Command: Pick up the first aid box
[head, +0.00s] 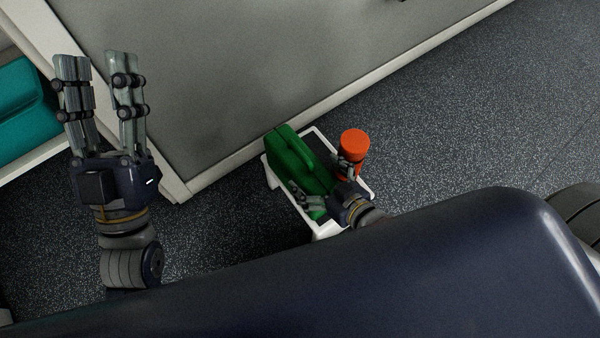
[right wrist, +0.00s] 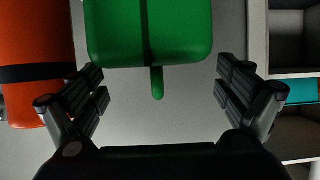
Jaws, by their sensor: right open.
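The first aid box (head: 285,150) is a green case with a handle. It stands on a small white stool (head: 325,231) by the wall in the head view. My right gripper (head: 328,184) is open at the near end of the box. In the right wrist view the green box (right wrist: 150,35) is ahead, between and beyond the spread fingers of my right gripper (right wrist: 160,88), with the handle pointing down in the picture. I see no finger clearly touching it. My left gripper (head: 100,88) is raised at the left, empty, with its fingers apart.
An orange cylinder (head: 354,143) with a dark band stands on the stool, close to the right gripper's outer finger. A grey wall panel with a white skirting (head: 240,158) runs behind. A teal item (head: 22,100) sits in a shelf at left. Speckled floor is clear at right.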

